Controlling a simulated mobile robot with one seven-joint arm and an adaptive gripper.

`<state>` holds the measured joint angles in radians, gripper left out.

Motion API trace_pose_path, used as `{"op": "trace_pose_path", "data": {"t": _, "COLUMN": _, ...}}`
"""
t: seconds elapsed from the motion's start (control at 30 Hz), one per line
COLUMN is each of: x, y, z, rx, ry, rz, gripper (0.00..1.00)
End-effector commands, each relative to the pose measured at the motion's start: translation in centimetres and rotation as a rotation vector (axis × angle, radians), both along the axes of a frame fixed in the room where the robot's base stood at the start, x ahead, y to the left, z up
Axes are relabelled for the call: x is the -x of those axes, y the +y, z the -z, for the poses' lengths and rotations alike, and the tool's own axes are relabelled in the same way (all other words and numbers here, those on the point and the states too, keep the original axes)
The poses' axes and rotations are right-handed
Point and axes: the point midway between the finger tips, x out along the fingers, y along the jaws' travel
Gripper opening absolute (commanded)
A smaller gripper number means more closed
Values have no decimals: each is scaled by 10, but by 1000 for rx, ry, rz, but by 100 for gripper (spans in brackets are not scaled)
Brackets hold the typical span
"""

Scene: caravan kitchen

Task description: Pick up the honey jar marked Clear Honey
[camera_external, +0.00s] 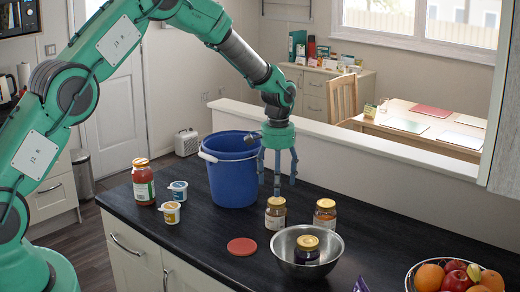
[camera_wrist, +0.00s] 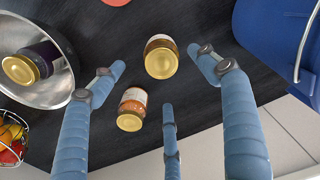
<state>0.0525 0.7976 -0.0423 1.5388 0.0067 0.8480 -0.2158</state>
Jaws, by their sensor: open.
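Two gold-lidded glass jars stand near each other on the dark worktop. The left jar (camera_external: 275,214) has a pale label and amber contents; it is the upper jar (camera_wrist: 160,57) in the wrist view. The right jar (camera_external: 325,215) has a pale label and amber-brown contents; it is the lower jar (camera_wrist: 131,108) in the wrist view. I cannot read either label, so I cannot tell which is Clear Honey. My gripper (camera_external: 277,188) hangs fingers down above and just behind the left jar. It is open and empty, its blue fingers (camera_wrist: 162,75) spread apart around that jar's place in the wrist view.
A blue bucket (camera_external: 232,175) stands close left of my gripper. A metal bowl (camera_external: 283,263) holding a dark gold-lidded jar (camera_external: 307,251) is in front. A red jar (camera_external: 143,184), two small tubs (camera_external: 171,212), a red coaster (camera_external: 242,247) and a fruit basket (camera_external: 455,276) stand around.

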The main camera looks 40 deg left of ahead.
Motion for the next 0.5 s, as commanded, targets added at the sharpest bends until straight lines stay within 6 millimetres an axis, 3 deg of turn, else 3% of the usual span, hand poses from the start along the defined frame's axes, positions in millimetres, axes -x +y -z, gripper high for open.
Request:
{"op": "trace_pose_path", "data": {"t": 0.3, "x": 1, "y": 0, "z": 48, "rx": -1, "ry": 3, "rz": 0, "gripper": 75}}
{"op": "trace_pose_path", "data": {"t": 0.5, "x": 1, "y": 1, "z": 68, "rx": 0, "ry": 2, "rz": 0, "gripper": 75}}
